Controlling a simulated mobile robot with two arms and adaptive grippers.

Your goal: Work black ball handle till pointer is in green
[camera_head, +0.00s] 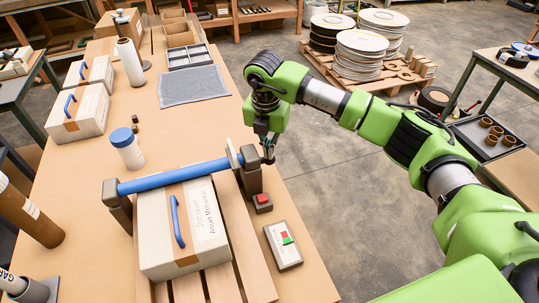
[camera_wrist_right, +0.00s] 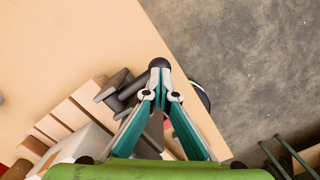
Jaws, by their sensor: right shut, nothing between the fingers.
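A blue bar (camera_head: 175,176) lies across a white carton between two dark brown end posts. A pale disc (camera_head: 233,153), seen nearly edge-on, sits near its right end. My right gripper (camera_head: 268,158) is at the right post (camera_head: 250,178). In the right wrist view its teal fingers (camera_wrist_right: 160,72) come together at a black ball (camera_wrist_right: 160,63); the fingers are shut with nothing gripped between them. The ball is at the fingertips; whether they touch is unclear. A pale box (camera_head: 283,246) with red and green patches lies right of the carton. I cannot make out a pointer. My left gripper is out of view.
The carton (camera_head: 155,235) with a blue handle stands on a slatted wooden pallet (camera_head: 258,272). A red button block (camera_head: 262,203) sits below the right post. A blue-lidded jar (camera_head: 127,150) stands at left. The table's right edge is close, with open floor beyond.

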